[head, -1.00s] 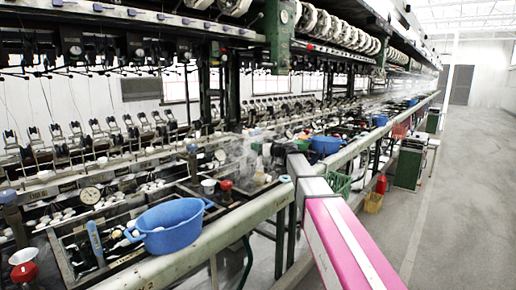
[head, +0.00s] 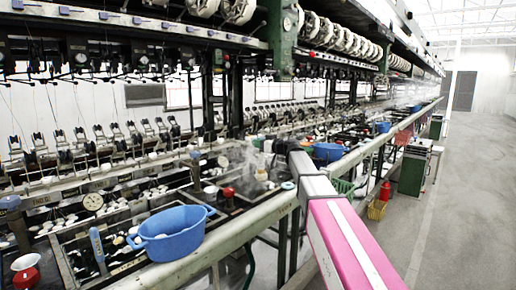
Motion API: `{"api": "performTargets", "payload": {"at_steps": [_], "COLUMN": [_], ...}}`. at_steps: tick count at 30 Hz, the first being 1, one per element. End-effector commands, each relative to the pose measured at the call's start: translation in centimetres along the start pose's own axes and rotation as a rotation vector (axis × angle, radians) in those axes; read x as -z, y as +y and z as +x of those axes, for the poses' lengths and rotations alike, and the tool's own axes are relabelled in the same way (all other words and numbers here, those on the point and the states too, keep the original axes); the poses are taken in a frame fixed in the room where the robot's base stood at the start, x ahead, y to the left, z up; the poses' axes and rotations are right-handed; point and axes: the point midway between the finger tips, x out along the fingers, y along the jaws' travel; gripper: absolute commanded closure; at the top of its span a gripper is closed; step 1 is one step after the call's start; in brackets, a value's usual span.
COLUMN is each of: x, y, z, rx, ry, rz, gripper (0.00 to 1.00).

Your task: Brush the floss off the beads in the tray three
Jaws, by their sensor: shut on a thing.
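A long bench of dark-framed basins (head: 60,243) runs away from me along the reeling machine. Whitish beads or cocoons (head: 117,239) lie in the near basins. I cannot read which tray is number three, nor make out floss on the beads. A blue-handled tool (head: 97,245) stands tilted in the near basin; I cannot tell if it is a brush. My pink and white arm reaches forward over the bench edge from the lower right. Its far end is lost among steam and pale clutter, so I cannot make out my gripper or anything held.
A blue tub (head: 172,236) sits on the near basin's edge. Another blue tub (head: 327,152) stands farther along. A red and white container (head: 26,274) is at lower left. A red canister (head: 385,190) and yellow basket (head: 377,209) stand beneath the bench.

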Motion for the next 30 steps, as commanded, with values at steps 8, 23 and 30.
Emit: {"api": "performTargets", "payload": {"at_steps": [8,23,30], "x": [1.8,4.7,5.8], "y": [0.0,-0.1,-0.1], "z": [-0.1,-0.4,-0.5], "rx": [0.0,0.0,0.0], "ry": [0.001,0.001,0.001], "rz": [-0.001,-0.001,0.0], "gripper": [1.0,1.0,1.0]}}
